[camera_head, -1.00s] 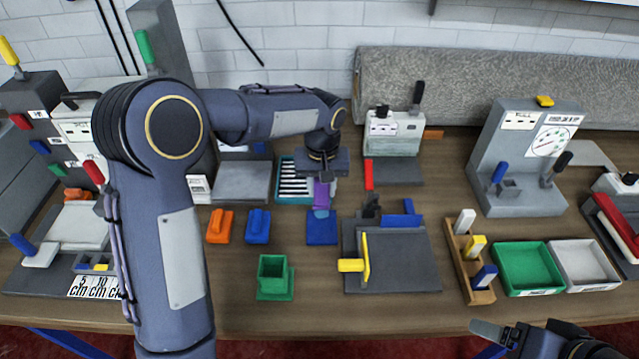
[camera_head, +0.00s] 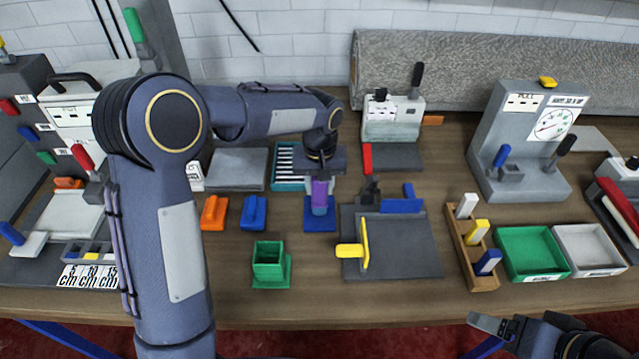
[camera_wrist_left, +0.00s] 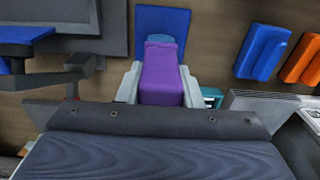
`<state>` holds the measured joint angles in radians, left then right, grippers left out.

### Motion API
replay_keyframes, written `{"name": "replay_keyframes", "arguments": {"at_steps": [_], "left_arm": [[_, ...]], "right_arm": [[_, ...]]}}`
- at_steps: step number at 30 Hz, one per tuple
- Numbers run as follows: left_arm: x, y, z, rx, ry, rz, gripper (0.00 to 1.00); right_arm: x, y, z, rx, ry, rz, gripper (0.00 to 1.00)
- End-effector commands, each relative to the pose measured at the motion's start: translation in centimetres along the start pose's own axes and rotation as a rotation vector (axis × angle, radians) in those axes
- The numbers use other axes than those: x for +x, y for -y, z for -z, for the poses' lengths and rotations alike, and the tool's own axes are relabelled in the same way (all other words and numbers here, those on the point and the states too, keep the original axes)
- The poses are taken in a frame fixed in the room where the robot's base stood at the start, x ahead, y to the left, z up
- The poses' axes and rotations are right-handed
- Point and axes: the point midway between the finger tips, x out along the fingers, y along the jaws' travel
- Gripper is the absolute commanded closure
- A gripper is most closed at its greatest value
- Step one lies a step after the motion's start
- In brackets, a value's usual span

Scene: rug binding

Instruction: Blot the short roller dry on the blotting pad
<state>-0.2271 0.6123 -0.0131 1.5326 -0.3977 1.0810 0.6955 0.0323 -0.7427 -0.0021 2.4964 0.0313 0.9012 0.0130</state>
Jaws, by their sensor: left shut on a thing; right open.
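A purple-handled tool with a blue end (camera_head: 320,190), seemingly the short roller, points down in my left gripper (camera_head: 319,184). In the left wrist view the purple handle (camera_wrist_left: 161,78) sits between the two fingers of my left gripper (camera_wrist_left: 162,88), which are shut on it. A flat blue square (camera_head: 320,222) lies under the tool's blue end; whether they touch is unclear. The square also shows in the left wrist view (camera_wrist_left: 175,22). I cannot tell whether this square or the grey slab (camera_head: 238,168) is the blotting pad. My right gripper (camera_head: 500,326) is open and empty at the front edge.
An orange block (camera_head: 213,213) and a blue block (camera_head: 253,212) stand left of the square. A green open box (camera_head: 271,263) is in front, and a dark board with a yellow handle (camera_head: 351,250) is to the right. A grey stand (camera_head: 390,120) is behind.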

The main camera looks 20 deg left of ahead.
Motion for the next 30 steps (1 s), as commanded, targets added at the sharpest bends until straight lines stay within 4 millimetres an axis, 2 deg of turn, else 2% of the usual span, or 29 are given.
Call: {"name": "replay_keyframes", "arguments": {"at_steps": [30], "left_arm": [[0.93,-0.01,-0.01,0.000,-0.001,0.000,1.00]], "right_arm": [[0.58,-0.27,-0.30,0.000,0.000,0.000,0.22]]}}
